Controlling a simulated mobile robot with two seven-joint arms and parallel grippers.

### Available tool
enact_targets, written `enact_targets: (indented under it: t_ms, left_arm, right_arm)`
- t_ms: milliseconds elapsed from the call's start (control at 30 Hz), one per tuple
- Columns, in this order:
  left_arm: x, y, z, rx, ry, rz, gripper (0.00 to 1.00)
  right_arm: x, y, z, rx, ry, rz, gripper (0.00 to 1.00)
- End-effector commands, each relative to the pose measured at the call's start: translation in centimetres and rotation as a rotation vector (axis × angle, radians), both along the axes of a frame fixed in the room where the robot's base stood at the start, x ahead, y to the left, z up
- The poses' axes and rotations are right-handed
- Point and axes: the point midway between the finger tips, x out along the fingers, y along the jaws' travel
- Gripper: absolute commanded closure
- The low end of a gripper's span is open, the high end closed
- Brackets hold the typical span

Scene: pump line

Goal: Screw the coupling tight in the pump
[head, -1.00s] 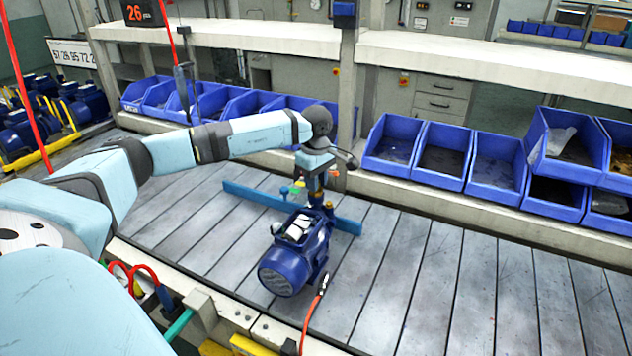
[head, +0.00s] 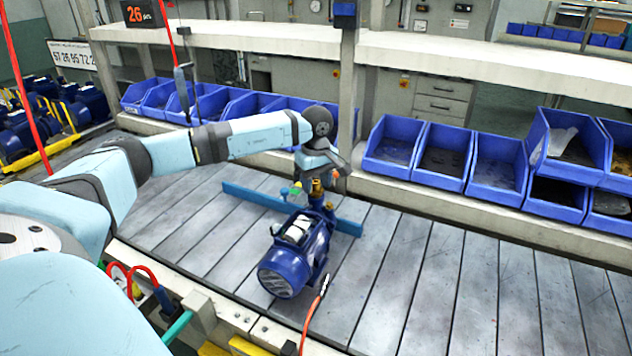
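The blue pump (head: 284,275) lies on the slatted conveyor in the middle of the view, its motor end towards me and its top box open with pale parts inside. The brass coupling (head: 317,190) stands upright at the pump's far end. A second, smaller brass fitting (head: 329,208) is just right of it. My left gripper (head: 334,181) is at the far side of the coupling, partly hidden behind it. I cannot tell whether its fingers touch the coupling or how far they are apart. My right gripper is out of view.
A blue bar (head: 250,196) lies across the conveyor behind the pump. An orange hose (head: 314,312) runs from near the pump to the front edge. Blue bins (head: 414,172) line the back. The conveyor to the right (head: 480,285) is clear.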

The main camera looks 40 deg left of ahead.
Motion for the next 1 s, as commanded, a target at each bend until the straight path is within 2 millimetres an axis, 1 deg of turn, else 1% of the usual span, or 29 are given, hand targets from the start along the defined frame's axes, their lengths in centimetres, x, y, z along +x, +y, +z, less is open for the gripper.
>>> enact_targets:
  t_ms: [33,67,300,400,667,900,1000]
  left_arm:
    - [0.0,0.0,-0.1,0.000,0.000,0.007,0.54]
    - [0.0,0.0,-0.1,0.000,0.000,0.020,0.54]
    - [0.0,0.0,-0.1,0.000,0.000,0.268,0.54]
    - [0.0,0.0,-0.1,0.000,-0.001,0.303,0.54]
    - [0.0,0.0,0.0,0.000,-0.001,0.324,0.54]
    - [0.1,0.0,0.1,0.000,-0.002,0.569,0.54]
    - [0.0,0.0,0.0,0.000,-0.002,0.605,0.54]
  right_arm:
    - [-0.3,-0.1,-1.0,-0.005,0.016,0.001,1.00]
    - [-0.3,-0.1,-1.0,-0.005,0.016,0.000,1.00]
    - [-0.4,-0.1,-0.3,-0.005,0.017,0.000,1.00]
    - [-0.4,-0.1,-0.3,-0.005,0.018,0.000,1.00]
    - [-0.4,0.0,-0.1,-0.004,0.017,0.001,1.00]
    - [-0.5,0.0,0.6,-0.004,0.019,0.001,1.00]
    - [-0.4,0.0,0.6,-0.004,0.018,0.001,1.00]
